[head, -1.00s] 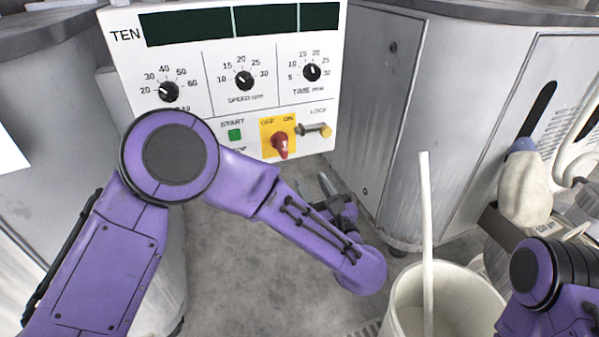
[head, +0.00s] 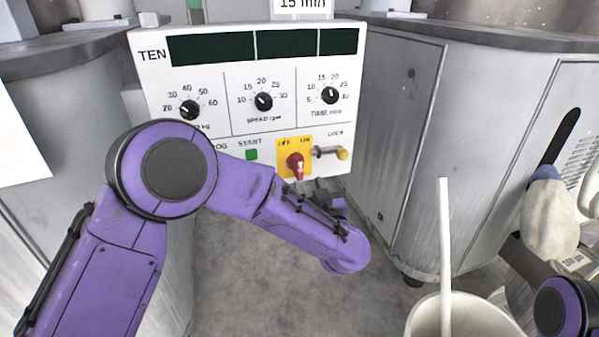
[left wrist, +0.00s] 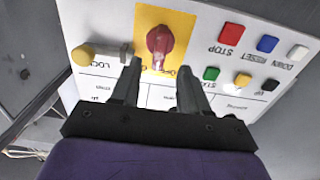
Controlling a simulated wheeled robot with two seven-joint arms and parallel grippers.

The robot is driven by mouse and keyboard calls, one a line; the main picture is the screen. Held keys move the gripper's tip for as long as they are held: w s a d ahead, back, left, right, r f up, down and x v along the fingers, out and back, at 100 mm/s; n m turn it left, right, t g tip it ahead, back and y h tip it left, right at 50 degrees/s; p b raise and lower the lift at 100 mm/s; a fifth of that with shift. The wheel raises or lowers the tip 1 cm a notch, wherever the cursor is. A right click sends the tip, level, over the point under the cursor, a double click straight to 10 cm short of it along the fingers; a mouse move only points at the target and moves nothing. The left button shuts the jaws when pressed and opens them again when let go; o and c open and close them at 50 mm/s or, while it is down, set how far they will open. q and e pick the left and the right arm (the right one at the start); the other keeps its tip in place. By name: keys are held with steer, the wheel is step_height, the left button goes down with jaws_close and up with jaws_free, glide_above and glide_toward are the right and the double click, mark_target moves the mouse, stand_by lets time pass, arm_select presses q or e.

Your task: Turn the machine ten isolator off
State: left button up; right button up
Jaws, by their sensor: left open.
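The machine ten isolator is a red knob (head: 295,165) on a yellow plate (head: 282,146) marked OFF and ON, low on the white panel (head: 210,150) marked TEN. My left gripper (head: 318,187) is just below the knob in the head view, partly hidden by my purple arm. In the left wrist view the left gripper (left wrist: 158,68) is open and empty, with its fingertips apart on either side of the red knob's (left wrist: 160,42) near end. I cannot tell whether they touch the panel. The knob's exact setting is unclear. My right gripper is out of view.
Dials (head: 263,101) are above. A white bucket (head: 425,318) with a pale rod stands at lower right. Grey cabinets flank the panel.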

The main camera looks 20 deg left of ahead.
mark_target(301, 173)
arm_select(q)
steer(key=b+x, duration=0.2)
steer(key=x, duration=0.6)
steer(key=shift+a+f, duration=0.15)
steer(key=shift+w+a, duration=0.1)
steer(key=shift+w, duration=0.05)
jaws_close()
